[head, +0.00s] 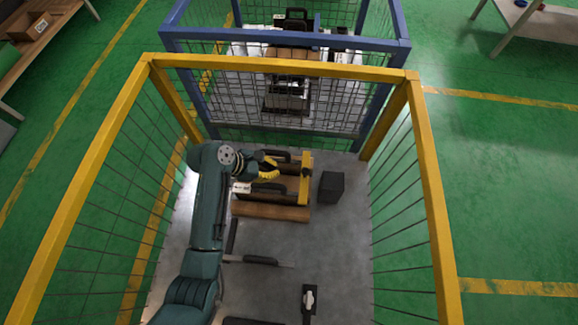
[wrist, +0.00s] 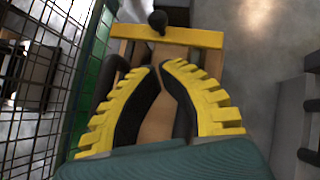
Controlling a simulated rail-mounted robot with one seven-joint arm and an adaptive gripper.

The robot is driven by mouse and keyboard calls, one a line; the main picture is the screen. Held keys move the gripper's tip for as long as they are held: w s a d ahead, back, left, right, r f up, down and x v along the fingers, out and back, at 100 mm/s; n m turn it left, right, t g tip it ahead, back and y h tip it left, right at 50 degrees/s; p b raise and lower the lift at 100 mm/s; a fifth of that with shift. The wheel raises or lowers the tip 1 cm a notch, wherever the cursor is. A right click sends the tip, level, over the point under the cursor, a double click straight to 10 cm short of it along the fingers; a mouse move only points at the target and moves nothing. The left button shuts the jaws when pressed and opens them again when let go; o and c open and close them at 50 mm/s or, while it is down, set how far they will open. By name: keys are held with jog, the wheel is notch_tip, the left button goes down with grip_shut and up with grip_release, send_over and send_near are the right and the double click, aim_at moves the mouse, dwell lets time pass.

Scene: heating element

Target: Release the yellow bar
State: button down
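The yellow bar (head: 304,184) lies along the right end of a brown wooden piece (head: 270,212) on the grey cage floor. In the wrist view, the yellow bar (wrist: 190,38) runs across the top, with a dark round knob (wrist: 157,20) at its middle. My gripper (head: 272,170) is to the left of the bar in the head view. In the wrist view, my gripper (wrist: 158,66) has yellow toothed fingers with black pads. A narrow gap shows between the fingertips, with brown surface behind it. The fingers hold nothing visible and look apart from the bar.
A yellow-framed mesh cage (head: 280,65) surrounds the area, with a blue-framed cage (head: 290,40) behind. A dark box (head: 330,187) stands right of the bar. A dark tool (head: 309,303) lies near the front.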

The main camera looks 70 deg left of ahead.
aim_at(305, 174)
jog(key=b+x, duration=0.5)
jog(key=x, duration=0.4)
jog(key=shift+w+f, duration=0.2)
jog(key=shift+w, duration=0.05)
